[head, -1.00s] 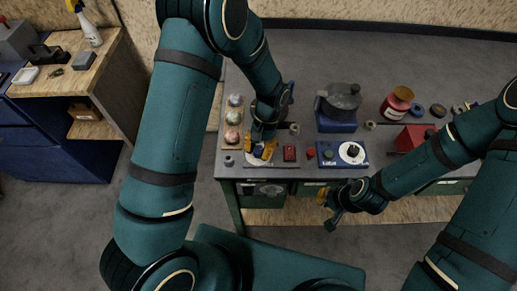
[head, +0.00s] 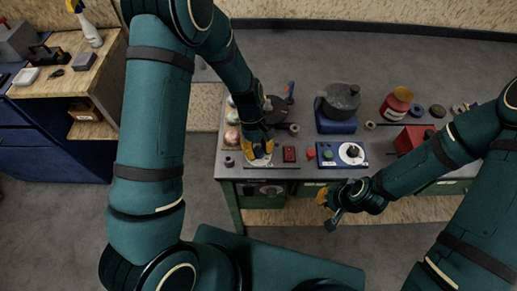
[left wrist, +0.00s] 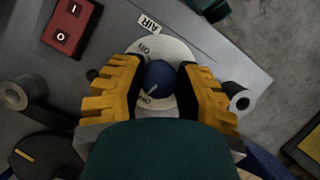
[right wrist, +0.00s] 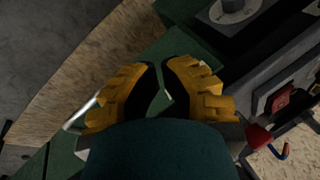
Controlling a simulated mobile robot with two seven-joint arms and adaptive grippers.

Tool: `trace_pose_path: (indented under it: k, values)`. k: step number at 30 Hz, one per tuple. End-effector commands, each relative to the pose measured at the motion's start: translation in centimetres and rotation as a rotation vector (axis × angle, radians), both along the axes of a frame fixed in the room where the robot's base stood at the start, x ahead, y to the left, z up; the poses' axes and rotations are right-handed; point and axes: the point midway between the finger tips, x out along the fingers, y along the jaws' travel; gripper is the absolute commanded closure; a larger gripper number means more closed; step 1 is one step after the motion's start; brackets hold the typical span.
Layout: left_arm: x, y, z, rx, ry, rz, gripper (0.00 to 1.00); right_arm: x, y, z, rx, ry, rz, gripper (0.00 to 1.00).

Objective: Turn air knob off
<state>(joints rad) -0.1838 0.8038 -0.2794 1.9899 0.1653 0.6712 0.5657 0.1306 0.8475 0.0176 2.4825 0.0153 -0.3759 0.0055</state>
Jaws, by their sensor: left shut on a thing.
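The air knob (left wrist: 160,80) is a round blue knob with a white pointer line, on a white dial plate (left wrist: 178,50) beside an "AIR" label (left wrist: 147,25). In the left wrist view the pointer slants toward the lower left, near small lettering. My left gripper (left wrist: 160,78) has its yellow fingers on both sides of the knob and is shut on it. In the head view my left gripper (head: 258,149) hides most of the knob, and part of the white dial (head: 266,161) shows. My right gripper (right wrist: 162,66) is empty with its fingertips nearly together, in front of the bench.
A red switch box (head: 289,154) is right of the dial. Small round samples (head: 232,136) are left of my left gripper.

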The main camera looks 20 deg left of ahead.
Motion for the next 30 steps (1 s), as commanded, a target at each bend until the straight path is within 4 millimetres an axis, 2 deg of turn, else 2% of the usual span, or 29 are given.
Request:
trace_pose_path:
  k: [12, 30]
  values:
    - [-0.20, 0.00, -0.12, 0.001, 0.005, 0.224, 1.00, -0.01, -0.01, 0.22, 0.001, 0.000, 0.000, 1.00]
    - [-0.20, -0.03, -0.12, 0.000, 0.006, 0.268, 1.00, -0.01, -0.02, 0.25, 0.001, 0.000, 0.000, 1.00]
